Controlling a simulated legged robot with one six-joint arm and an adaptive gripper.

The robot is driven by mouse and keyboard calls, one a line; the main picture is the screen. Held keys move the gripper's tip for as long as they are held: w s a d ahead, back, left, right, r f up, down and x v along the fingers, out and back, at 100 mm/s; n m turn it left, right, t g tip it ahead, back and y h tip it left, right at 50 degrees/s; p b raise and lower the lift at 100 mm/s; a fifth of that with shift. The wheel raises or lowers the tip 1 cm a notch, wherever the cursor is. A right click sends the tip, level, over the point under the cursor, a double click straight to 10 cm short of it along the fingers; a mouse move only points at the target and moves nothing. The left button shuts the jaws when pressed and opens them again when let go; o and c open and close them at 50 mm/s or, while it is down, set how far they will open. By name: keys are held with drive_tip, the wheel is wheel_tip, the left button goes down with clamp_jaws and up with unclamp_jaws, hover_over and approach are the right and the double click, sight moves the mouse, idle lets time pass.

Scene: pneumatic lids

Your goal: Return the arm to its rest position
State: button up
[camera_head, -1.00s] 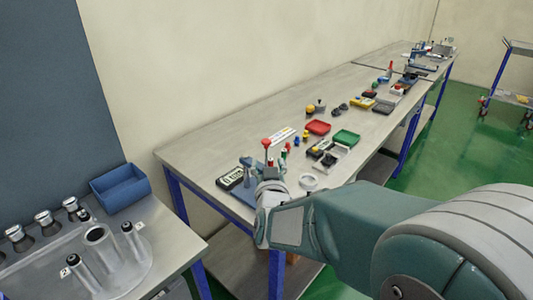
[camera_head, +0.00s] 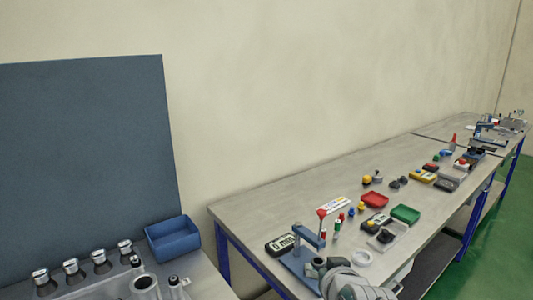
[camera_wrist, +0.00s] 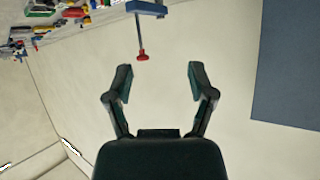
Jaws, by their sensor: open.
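My gripper (camera_wrist: 160,82) shows in the wrist view with its two dark fingers spread apart and nothing between them. The pale wall lies behind it. In the head view only part of my arm shows at the bottom edge, close to the front of the long workbench (camera_head: 245,205); the fingers cannot be made out there. A blue press-like fixture with a red knob (camera_head: 321,213) stands on the bench just behind my arm. The same red knob (camera_wrist: 142,57) hangs upside down above the gripper's fingers in the wrist view, apart from them.
A black digital display (camera_head: 283,245), a red tray (camera_head: 374,200) and a green tray (camera_head: 405,214) lie on the bench among small parts. A blue bin (camera_head: 173,239) and several metal-capped cylinders stand at lower left. Green floor (camera_head: 480,245) is open at right.

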drive_tip(key=s+d+f+g, duration=0.1)
drive_tip(key=s+d+g, duration=0.2)
drive_tip(key=s, duration=1.4)
drive_tip(key=g, duration=0.3)
drive_tip(key=shift+s+d+f+g+h, duration=0.15)
drive_tip(key=shift+d+f+g+h, duration=0.05)
drive_tip(key=shift+f+g+h, duration=0.2)
